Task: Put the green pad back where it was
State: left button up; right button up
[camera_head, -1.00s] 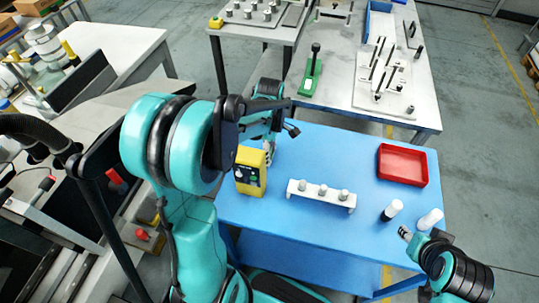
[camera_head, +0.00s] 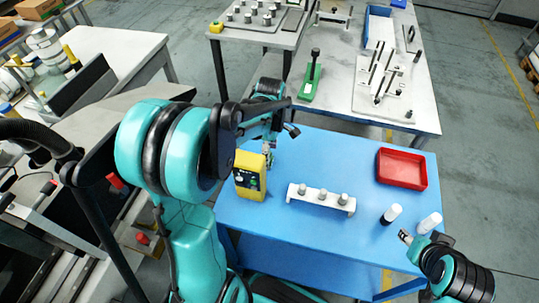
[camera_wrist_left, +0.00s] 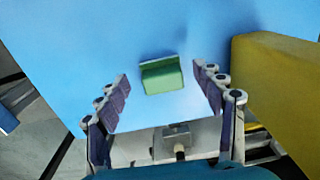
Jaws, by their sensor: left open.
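The green pad (camera_wrist_left: 161,77) lies on the blue tabletop (camera_wrist_left: 190,25) in the left wrist view. It is a small block with a raised lip along its far edge. My left gripper (camera_wrist_left: 161,88) is open, with its finger pairs to the left and right of the pad and a gap on each side. I cannot make out the pad there. My right gripper (camera_head: 404,237) is at the table's front right edge, too small to read.
The yellow box stands close on the right in the left wrist view (camera_wrist_left: 275,90).

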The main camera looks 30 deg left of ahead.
pick_arm(q)
notch_tip(320, 180, up, 10)
jog(key=p, duration=0.3)
jog(key=shift+w, duration=0.15)
